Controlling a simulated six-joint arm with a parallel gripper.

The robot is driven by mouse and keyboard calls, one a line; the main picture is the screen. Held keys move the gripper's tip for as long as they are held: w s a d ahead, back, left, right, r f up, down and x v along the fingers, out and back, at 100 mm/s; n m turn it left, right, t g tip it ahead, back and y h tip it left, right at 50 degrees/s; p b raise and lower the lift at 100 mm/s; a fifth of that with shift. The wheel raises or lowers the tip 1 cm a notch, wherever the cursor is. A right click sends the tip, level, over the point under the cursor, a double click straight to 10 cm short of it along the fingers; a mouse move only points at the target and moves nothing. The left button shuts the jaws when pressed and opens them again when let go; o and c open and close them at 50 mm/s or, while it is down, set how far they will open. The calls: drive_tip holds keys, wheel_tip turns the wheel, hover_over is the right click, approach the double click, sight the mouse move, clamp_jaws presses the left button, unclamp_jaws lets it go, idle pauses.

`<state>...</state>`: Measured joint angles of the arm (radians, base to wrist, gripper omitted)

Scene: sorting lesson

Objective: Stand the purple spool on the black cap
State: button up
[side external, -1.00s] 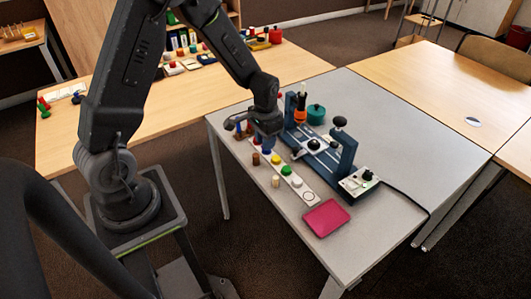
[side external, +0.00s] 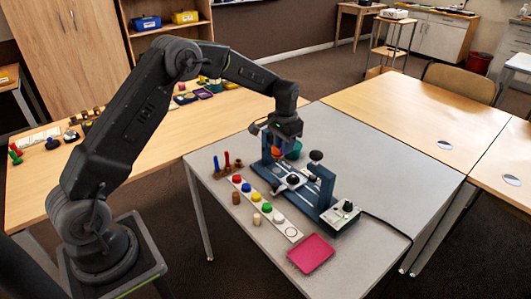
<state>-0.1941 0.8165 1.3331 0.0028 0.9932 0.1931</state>
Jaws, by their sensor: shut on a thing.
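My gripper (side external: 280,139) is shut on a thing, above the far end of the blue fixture. What it holds is too small and covered to name, and I cannot make out the purple spool anywhere. An orange piece (side external: 277,151) shows just under the gripper; I cannot tell whether they touch. I cannot tell which black piece is the black cap.
A white strip (side external: 291,233) carries red, blue, yellow, green and white caps, with a ringed spot at its near end. Brown (side external: 235,198) and beige (side external: 256,219) pegs stand beside it. A pink tray (side external: 311,253) and a control box (side external: 341,214) lie nearer. The table's right side is clear.

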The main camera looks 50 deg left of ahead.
hover_over(293, 176)
drive_tip(key=shift+f, duration=5.75)
drive_tip(key=shift+f, duration=0.3)
drive_tip(key=o, duration=1.2)
drive_tip(key=shift+r, duration=0.1)
